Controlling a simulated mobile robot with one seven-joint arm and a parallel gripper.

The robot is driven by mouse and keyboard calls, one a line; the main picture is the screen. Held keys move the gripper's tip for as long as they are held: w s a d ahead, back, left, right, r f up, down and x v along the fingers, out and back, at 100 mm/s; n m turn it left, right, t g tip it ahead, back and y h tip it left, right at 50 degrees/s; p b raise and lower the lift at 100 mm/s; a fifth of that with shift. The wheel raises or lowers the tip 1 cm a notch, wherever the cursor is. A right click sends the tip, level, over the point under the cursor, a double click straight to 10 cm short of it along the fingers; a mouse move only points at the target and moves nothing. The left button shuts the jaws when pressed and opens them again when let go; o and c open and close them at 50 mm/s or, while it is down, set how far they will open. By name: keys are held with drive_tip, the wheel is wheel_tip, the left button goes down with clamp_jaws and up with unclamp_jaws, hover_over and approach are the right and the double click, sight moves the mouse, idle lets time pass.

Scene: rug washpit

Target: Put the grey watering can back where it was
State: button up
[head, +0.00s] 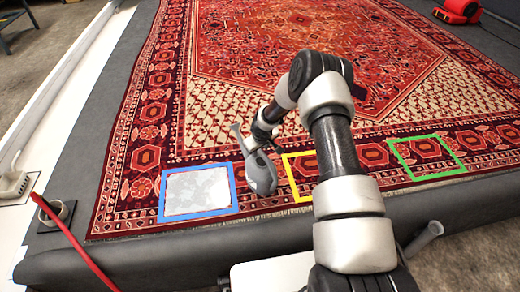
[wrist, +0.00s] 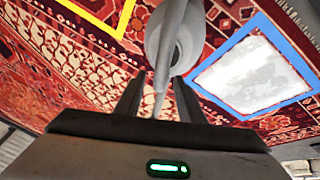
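The grey watering can (head: 262,174) is in the head view between the blue square and the yellow square, above the rug's near border. It looks tilted, and I cannot tell for sure whether it touches the rug. My gripper (head: 262,138) is at the can's upper part and appears shut on it. In the wrist view the can (wrist: 174,38) lies just beyond my fingers (wrist: 158,92), with a thin grey part of it running between them. The blue-framed square (head: 234,203) with a pale, mottled inside is left of the can. The yellow frame (head: 300,200) is right of it, partly hidden by my arm.
A green frame (head: 463,167) lies farther right on the patterned rug (head: 270,45). A red machine (head: 457,10) stands at the far right. The rug beyond my arm is clear.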

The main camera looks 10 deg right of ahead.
drive_tip(key=s+d+r+m+h+p, duration=0.15)
drive_tip(key=s+r, duration=0.35)
drive_tip(key=r, duration=0.8)
drive_tip(key=s+d+r+m+b, duration=0.15)
drive_tip(key=s+r, duration=0.45)
drive_tip(key=r, duration=0.7)
drive_tip(key=s+d+r+h+p, duration=0.1)
drive_tip(key=s+d+r+p, duration=0.3)
drive_tip(key=r, duration=0.9)
drive_tip(key=s+a+r+m+y+b, duration=0.1)
drive_tip(key=s+a+r, duration=0.15)
drive_tip(key=s, duration=0.65)
drive_tip(key=s+a+r+t+y+b, duration=0.1)
drive_tip(key=s+a+r, duration=0.15)
drive_tip(key=s, duration=0.55)
drive_tip(key=s+a+r+m+y, duration=0.15)
drive_tip(key=s+r, duration=0.25)
drive_tip(key=s, duration=0.5)
wheel_tip(320, 180, up, 23)
drive_tip(key=p, duration=2.2)
drive_tip(key=shift+h+p, duration=0.3)
drive_tip(key=shift+p, duration=0.1)
